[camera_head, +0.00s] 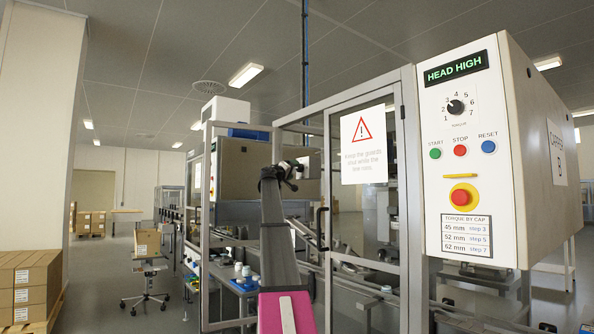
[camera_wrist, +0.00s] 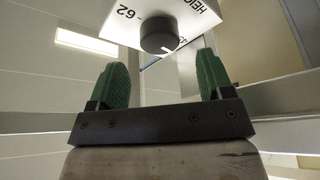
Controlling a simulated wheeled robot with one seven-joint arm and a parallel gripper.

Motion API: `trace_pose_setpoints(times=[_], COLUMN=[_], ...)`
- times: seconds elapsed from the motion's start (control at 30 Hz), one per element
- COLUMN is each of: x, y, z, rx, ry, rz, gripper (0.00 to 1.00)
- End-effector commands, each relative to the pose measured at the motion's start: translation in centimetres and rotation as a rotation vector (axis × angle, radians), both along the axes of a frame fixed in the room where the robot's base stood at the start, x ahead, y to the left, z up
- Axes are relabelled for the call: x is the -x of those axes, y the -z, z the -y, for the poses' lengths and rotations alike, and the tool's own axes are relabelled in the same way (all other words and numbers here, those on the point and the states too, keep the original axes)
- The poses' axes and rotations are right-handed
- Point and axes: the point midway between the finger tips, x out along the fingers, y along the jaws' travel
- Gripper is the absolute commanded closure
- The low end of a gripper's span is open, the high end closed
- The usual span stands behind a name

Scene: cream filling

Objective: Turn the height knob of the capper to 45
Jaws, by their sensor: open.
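The height knob (camera_wrist: 159,36) is a dark round knob on a white plate (camera_wrist: 122,32), seen upside down in the wrist view. The plate bears the number 62 and part of a word starting "HEI". A white mark on the knob points to the lower right, towards another number that is partly hidden. My gripper (camera_wrist: 163,76) has two green fingers, open and apart, with the knob beyond and between their tips; nothing is held. In the head view my gripper (camera_head: 284,174) is small and dark in front of the machine, and the height knob cannot be made out.
The white control box (camera_head: 480,190) shows "HEAD HIGH" on its display (camera_head: 456,69). It carries a torque knob (camera_head: 456,107), start, stop and reset buttons and an emergency stop (camera_head: 463,197). A framed glass guard door (camera_head: 365,220) stands beside my arm. Boxes (camera_head: 28,285) stand at the left.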

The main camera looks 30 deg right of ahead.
Motion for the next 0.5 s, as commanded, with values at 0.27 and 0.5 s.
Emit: trace_pose_setpoints(times=[0.27,0.5], x=[-1.5,-1.6], y=[-1.0,-1.1], z=[3.6,3.9], rx=[-0.001,-0.001], ry=[0.000,-0.001], rz=[0.000,0.000], gripper=[0.26,0.26])
